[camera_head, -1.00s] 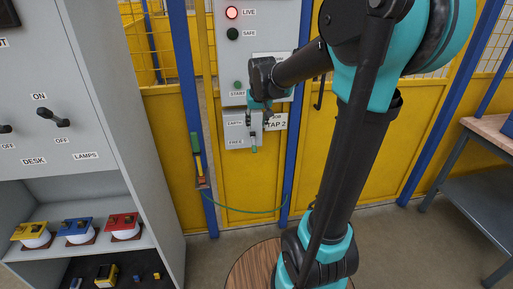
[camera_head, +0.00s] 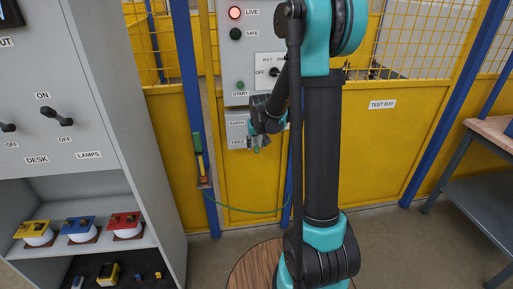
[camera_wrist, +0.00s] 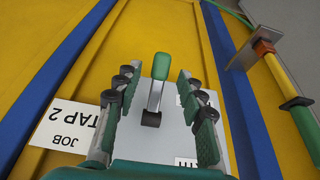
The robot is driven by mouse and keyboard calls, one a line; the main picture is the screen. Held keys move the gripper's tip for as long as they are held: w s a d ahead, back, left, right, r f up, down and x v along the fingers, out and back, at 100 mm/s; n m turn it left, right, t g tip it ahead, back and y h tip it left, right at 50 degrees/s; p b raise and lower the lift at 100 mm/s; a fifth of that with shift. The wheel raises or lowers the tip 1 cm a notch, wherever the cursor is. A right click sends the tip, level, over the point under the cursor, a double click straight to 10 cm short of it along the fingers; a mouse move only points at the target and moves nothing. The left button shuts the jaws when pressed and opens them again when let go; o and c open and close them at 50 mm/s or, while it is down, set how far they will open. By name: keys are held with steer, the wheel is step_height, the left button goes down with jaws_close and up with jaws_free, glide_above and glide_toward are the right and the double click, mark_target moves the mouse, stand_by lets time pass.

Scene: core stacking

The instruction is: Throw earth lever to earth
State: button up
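The earth lever (camera_wrist: 156,88) has a grey shank and a green handle. It sits on a light grey plate (camera_wrist: 170,130) with EARTH and FREE labels, and its handle points down toward FREE. In the head view the green handle (camera_head: 256,149) shows just below my gripper (camera_head: 261,138), which covers most of the plate. In the wrist view my gripper (camera_wrist: 158,82) is open. Its two fingers stand on either side of the lever with a gap on both sides. The picture there is upside down relative to the labels.
Above the plate, a grey panel has a lit red LIVE lamp (camera_head: 235,13) and a dark SAFE lamp (camera_head: 236,34). A green and yellow rod (camera_head: 198,150) hangs on the left with a green cable (camera_head: 245,210). A grey cabinet stands left, a workbench (camera_head: 490,130) right.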

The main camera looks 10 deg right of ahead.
steer(key=shift+x, duration=1.1)
jaws_close()
